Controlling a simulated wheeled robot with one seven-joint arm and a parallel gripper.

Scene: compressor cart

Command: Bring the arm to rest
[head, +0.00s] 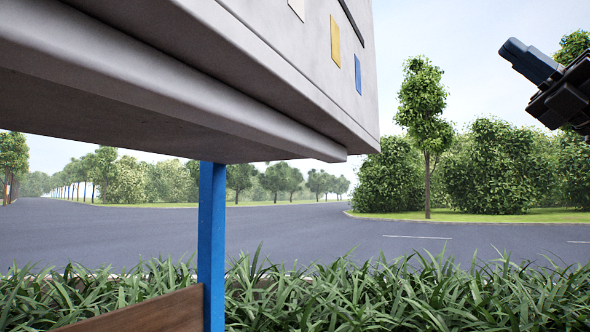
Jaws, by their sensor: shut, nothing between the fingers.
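My gripper (527,61) shows at the upper right edge of the head view, dark and partly cut off by the frame. Its fingers point up and to the left and are closed together with nothing between them. It is held in the air, apart from the large grey box-shaped body (250,60) on the left. The rest of my arm is out of view.
The grey body overhangs the upper left, with white, yellow and blue patches on its side. A blue post (212,240) stands below it beside a brown wooden board (140,312). Grassy plants (400,295) line the front. A road (300,225) and trees lie beyond.

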